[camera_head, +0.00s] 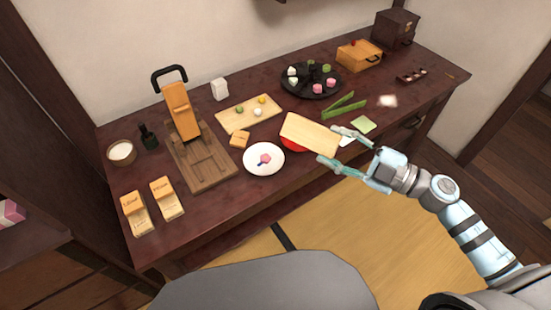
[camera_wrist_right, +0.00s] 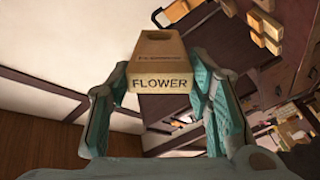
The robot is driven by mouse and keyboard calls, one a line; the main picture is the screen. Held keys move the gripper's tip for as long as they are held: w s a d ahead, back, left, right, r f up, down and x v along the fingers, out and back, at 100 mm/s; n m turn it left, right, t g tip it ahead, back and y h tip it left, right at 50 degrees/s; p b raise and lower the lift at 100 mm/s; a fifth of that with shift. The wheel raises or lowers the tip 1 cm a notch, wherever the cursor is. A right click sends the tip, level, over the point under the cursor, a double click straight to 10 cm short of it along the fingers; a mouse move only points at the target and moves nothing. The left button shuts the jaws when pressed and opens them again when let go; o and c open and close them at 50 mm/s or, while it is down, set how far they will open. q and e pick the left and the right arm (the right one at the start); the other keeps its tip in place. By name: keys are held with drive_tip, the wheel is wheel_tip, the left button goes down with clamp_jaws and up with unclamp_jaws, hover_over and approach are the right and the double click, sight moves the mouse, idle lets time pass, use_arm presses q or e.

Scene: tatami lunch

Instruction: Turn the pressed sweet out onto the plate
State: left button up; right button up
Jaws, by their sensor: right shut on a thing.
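My right gripper (camera_head: 339,149) is shut on a pale wooden mould (camera_head: 310,135), its fingers on either side of the mould's near end. In the right wrist view the mould (camera_wrist_right: 161,66) reads "FLOWER" and has an opening in its upper part. It is held above a red round thing (camera_head: 289,144), which it partly covers. The white plate (camera_head: 253,167) lies just left of the mould, apart from it. A small pink piece (camera_head: 265,159) with a blue mark is on the plate. My left gripper is not in view.
A wooden press (camera_head: 182,112) on a dark board (camera_head: 209,179) stands left of the plate. Two labelled wooden blocks (camera_head: 134,205) (camera_head: 166,190) lie at front left. Behind are a sweets board (camera_head: 235,120), a black tray (camera_head: 299,92) and green tongs (camera_head: 343,106).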

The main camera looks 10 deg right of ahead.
use_arm(q)
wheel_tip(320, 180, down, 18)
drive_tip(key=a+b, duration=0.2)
drive_tip(key=b, duration=1.5)
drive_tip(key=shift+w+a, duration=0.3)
use_arm(e)
drive_tip(key=w+a+f+n, duration=0.4)
drive_tip(key=w+f+n, duration=0.1)
drive_tip(key=n, duration=0.8)
drive_tip(key=w+a+f+n, duration=0.3)
drive_tip(key=w+f+n, duration=0.2)
drive_tip(key=n, duration=0.8)
drive_tip(key=shift+w+a+f+g+h, duration=0.3)
drive_tip(key=shift+a+f+h, duration=0.1)
drive_tip(key=shift+f, duration=0.3)
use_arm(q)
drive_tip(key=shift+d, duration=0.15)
use_arm(e)
drive_tip(key=shift+s, duration=0.1)
